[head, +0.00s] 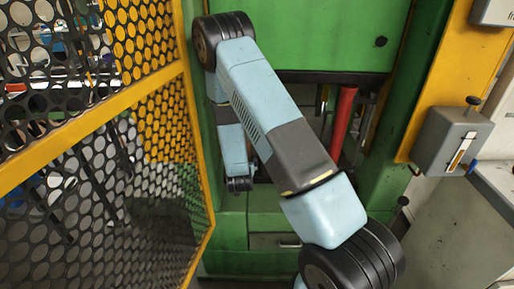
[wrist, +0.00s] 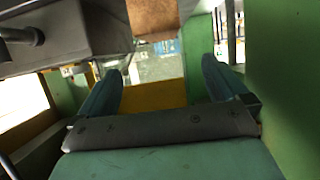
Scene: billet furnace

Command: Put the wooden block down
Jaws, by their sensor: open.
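In the wrist view my gripper (wrist: 161,67) is open, with its two blue-green fingers wide apart and nothing between them. A brown, wood-coloured block (wrist: 155,18) shows at the top middle of the wrist view, beyond the fingertips and apart from them. It is cut off by the picture's top edge, and I cannot tell what it rests on. In the head view my arm crosses the middle, and neither my gripper nor the block can be made out.
A grey metal box (wrist: 75,40) lies close at the upper left of the wrist view, and a green wall (wrist: 285,90) at the right. In the head view a yellow-framed mesh guard (head: 95,130) stands left, the green furnace frame (head: 330,35) behind, and a red cylinder (head: 343,125) inside it.

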